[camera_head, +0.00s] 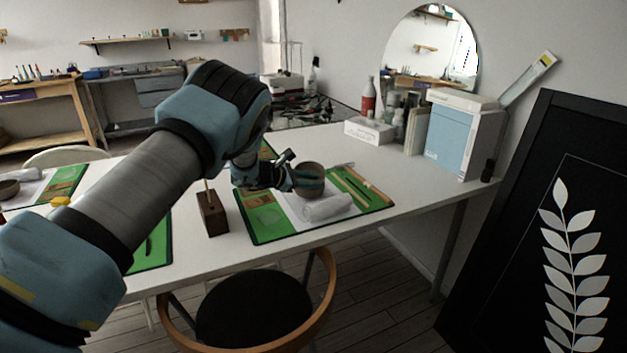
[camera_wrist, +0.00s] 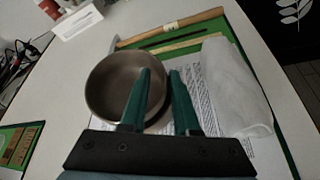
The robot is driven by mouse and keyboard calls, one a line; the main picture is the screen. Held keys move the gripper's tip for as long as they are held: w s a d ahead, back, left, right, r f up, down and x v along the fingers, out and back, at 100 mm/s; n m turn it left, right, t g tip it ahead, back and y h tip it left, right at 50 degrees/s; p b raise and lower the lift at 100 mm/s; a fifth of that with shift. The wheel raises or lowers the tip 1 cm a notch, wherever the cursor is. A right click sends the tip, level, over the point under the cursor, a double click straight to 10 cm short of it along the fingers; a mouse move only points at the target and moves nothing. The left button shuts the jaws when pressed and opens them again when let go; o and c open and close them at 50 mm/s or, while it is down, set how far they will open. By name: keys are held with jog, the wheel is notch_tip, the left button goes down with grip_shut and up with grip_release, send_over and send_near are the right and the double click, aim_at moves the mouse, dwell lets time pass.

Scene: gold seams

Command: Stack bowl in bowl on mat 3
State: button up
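A dark grey-brown round bowl (camera_head: 309,169) is over the green mat (camera_head: 258,232) at the right end of the table. It also shows in the wrist view (camera_wrist: 107,90), upright and seemingly empty. My gripper (camera_head: 312,182) is at this bowl. In the wrist view its green fingers (camera_wrist: 160,74) straddle the bowl's right rim, one over the inside and one outside, with a gap between the tips. Whether they touch the wall is unclear. Another bowl (camera_head: 8,189) sits on a mat at the far left. No mat number is readable.
A crumpled white wrap (camera_head: 328,207) lies beside the bowl, with tools along the mat's right side. A dark wooden block (camera_head: 212,214) stands left of the mat. A chair (camera_head: 250,308) is in front. A tissue box (camera_head: 369,131) and blue-white box (camera_head: 462,137) stand behind.

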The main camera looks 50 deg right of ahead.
jog(key=o, duration=0.4)
jog(key=shift+d+r, duration=0.1)
jog(key=shift+r, duration=0.1)
jog(key=shift+c, duration=0.2)
jog(key=b+v, duration=0.2)
jog(key=v, duration=0.9)
jog(key=shift+b, duration=0.4)
jog(key=shift+d, duration=0.1)
jog(key=shift+s+f, duration=0.1)
